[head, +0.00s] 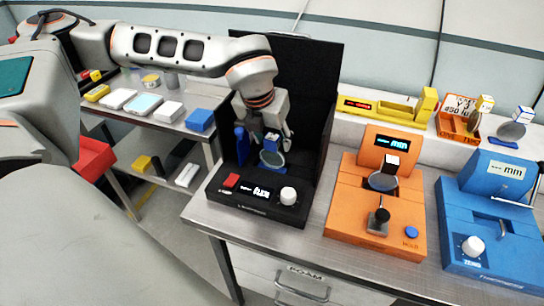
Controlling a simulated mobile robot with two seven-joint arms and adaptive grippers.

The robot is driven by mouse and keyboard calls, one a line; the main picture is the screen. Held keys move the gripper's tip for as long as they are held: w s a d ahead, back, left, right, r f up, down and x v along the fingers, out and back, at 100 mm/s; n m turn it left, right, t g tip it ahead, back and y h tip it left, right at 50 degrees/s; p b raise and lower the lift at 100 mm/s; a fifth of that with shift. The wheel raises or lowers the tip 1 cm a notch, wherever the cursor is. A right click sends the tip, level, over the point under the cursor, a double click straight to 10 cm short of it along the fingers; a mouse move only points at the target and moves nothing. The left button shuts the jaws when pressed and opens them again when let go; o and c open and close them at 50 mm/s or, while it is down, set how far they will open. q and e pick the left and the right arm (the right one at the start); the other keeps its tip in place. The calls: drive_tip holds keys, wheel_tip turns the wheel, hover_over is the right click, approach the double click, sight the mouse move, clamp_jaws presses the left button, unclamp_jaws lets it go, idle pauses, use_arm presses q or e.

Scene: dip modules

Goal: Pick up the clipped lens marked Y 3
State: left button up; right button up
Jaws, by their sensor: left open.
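My left gripper (273,132) is open, pointing down over a black instrument (258,207). Directly below and partly between its fingers is a clipped lens (272,159) with a blue clip; I cannot tell whether the fingers touch it, and no mark is readable on it. Another clipped lens (383,181) with a black and white clip is on the orange instrument. At the right, a lens with a yellow clip (486,103) stands by an orange tray, and a lens with a blue and white clip (512,131) stands beside it. A sign (459,104) behind the tray appears to read Y 3.
The orange instrument (345,225) and a blue instrument (460,250) stand right of the black one on the metal bench. A tall black panel (315,80) rises close behind my left gripper. A side table (130,120) at left holds several boxes.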

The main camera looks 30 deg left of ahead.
use_arm(q)
drive_tip(key=shift+f, duration=0.15)
clamp_jaws()
